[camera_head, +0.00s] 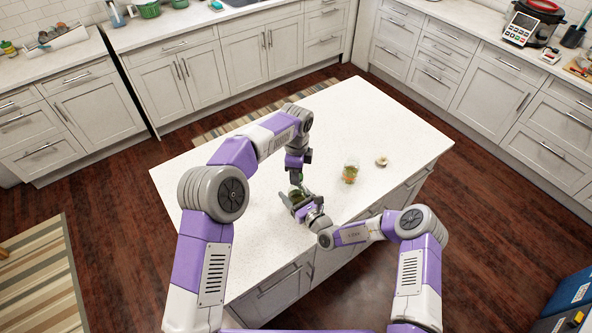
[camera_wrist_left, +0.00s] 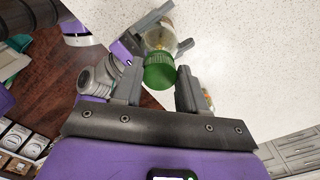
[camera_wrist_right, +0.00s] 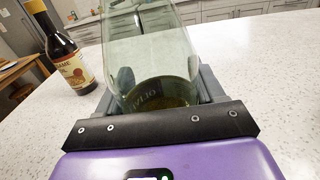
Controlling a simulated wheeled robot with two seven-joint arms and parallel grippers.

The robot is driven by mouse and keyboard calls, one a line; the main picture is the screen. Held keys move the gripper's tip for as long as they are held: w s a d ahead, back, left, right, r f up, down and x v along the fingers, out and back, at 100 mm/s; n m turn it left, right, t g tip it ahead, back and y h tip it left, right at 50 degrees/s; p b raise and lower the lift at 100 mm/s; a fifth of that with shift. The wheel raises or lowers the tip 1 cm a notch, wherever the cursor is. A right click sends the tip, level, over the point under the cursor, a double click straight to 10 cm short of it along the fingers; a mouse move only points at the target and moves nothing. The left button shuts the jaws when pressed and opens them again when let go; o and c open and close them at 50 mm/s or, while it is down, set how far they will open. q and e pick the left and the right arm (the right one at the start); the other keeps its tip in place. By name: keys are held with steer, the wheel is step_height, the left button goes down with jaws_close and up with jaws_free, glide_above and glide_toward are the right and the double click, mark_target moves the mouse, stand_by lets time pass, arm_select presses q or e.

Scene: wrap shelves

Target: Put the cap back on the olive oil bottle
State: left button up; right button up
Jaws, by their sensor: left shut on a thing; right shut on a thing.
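The green cap (camera_wrist_left: 159,70) is between the fingers of my left gripper (camera_wrist_left: 158,88), which is shut on it. The olive oil bottle (camera_wrist_right: 155,55) is clear glass with a dark label low down. My right gripper (camera_wrist_right: 162,90) is shut around the bottle; it shows in the head view (camera_head: 301,205) below my left gripper (camera_head: 297,182). In the left wrist view the bottle (camera_wrist_left: 160,33) lies just beyond the cap, roughly in line with it. I cannot tell whether the cap touches or sits on the bottle's neck. The neck is hidden in the right wrist view.
Both grippers are over the white island counter (camera_head: 365,110). A glass jar (camera_head: 350,173) and a small round object (camera_head: 381,160) stand to their right. A sesame oil bottle (camera_wrist_right: 66,55) stands at left in the right wrist view. The counter's far part is clear.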

arm_select(q)
steer(key=shift+f, duration=0.15)
steer(key=m, duration=0.6)
steer(key=shift+w+f, duration=0.1)
steer(key=m, duration=0.6)
steer(key=shift+d, duration=0.1)
steer(key=m, duration=0.5)
steer(key=shift+d+m, duration=0.1)
steer(key=shift+m, duration=0.2)
steer(key=m, duration=0.5)
steer(key=shift+d, duration=0.1)
steer(key=o, duration=1)
